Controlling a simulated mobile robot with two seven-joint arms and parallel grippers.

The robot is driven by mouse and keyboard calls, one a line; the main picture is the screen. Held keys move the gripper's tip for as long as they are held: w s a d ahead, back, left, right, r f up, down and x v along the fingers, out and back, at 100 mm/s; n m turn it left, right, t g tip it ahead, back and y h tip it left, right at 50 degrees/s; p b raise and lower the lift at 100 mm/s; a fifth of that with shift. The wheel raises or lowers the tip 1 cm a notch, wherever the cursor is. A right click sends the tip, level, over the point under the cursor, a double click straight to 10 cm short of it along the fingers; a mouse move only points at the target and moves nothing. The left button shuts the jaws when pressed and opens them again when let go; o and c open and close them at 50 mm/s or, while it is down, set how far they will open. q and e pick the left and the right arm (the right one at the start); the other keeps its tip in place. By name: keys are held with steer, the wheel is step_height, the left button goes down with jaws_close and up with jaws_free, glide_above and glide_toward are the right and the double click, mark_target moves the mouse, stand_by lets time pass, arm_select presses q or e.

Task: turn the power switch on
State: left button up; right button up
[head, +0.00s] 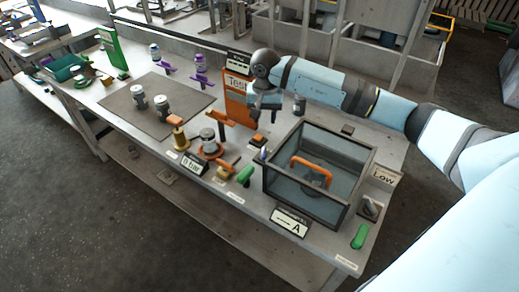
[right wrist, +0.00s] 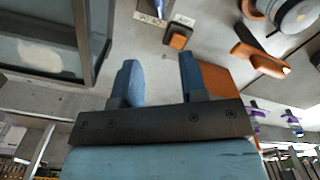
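My right gripper (head: 264,108) hangs over the bench, between the orange test panel (head: 237,100) and the glass-walled box (head: 318,175). In the right wrist view my right gripper (right wrist: 157,76) is open, its two blue fingers apart with nothing between them. A small orange-topped switch (head: 257,140) also shows in the head view, left of the box. I cannot read which control is marked power. My left gripper is not in view.
The glass-walled box holds an orange handle (head: 311,165).

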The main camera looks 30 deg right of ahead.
mark_target(264, 149)
step_height(264, 149, down, 13)
steer(key=shift+f+p, duration=0.2)
steer(key=shift+p, duration=0.15)
steer(key=shift+c, duration=0.4)
jaws_close()
